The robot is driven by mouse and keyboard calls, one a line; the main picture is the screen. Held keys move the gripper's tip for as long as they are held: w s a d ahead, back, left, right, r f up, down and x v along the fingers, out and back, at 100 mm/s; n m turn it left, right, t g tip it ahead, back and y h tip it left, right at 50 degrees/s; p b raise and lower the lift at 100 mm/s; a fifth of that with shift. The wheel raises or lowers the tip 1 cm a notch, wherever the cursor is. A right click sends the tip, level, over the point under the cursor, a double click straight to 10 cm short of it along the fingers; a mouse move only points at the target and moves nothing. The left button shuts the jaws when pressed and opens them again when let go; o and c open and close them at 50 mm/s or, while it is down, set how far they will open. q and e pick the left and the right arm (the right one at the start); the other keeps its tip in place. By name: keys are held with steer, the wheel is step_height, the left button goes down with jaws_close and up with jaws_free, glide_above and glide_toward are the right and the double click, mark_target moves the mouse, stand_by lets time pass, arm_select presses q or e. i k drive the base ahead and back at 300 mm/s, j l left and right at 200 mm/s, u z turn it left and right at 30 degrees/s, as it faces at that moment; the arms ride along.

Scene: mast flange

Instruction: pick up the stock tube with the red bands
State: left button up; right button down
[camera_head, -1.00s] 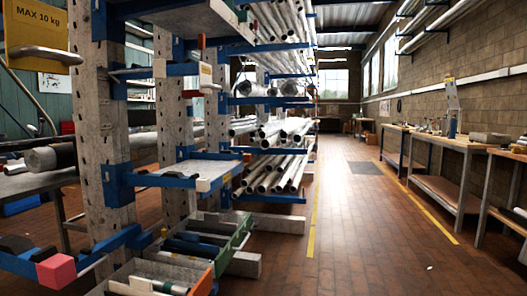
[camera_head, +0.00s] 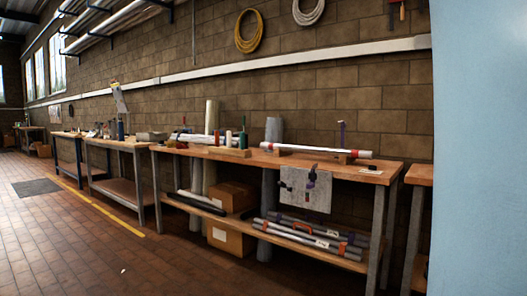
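A white tube (camera_head: 316,150) with red at its ends lies level on the top of the wooden workbench (camera_head: 375,166), apparently on small wooden supports. On the bench's lower shelf lie several grey tubes (camera_head: 285,232), some with orange-red bands or end pieces. Another pale tube (camera_head: 205,139) lies further left on the bench top, partly behind small upright items. At this distance I cannot tell the exact band pattern on each tube. Neither of my grippers is in view.
A grey cloth or sheet (camera_head: 305,190) hangs over the bench's front edge. A pale blue surface (camera_head: 480,150) fills the right side. The brick floor (camera_head: 70,240) before the benches is clear except for a small white bit.

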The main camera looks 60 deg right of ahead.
mark_target(351, 154)
steer(key=z, duration=2.25)
steer(key=i+l+u, duration=0.1)
steer(key=i, duration=0.3)
steer(key=i+l+u, duration=0.1)
steer(key=i, duration=0.3)
steer(key=i+l+u, duration=0.15)
steer(key=i, duration=0.25)
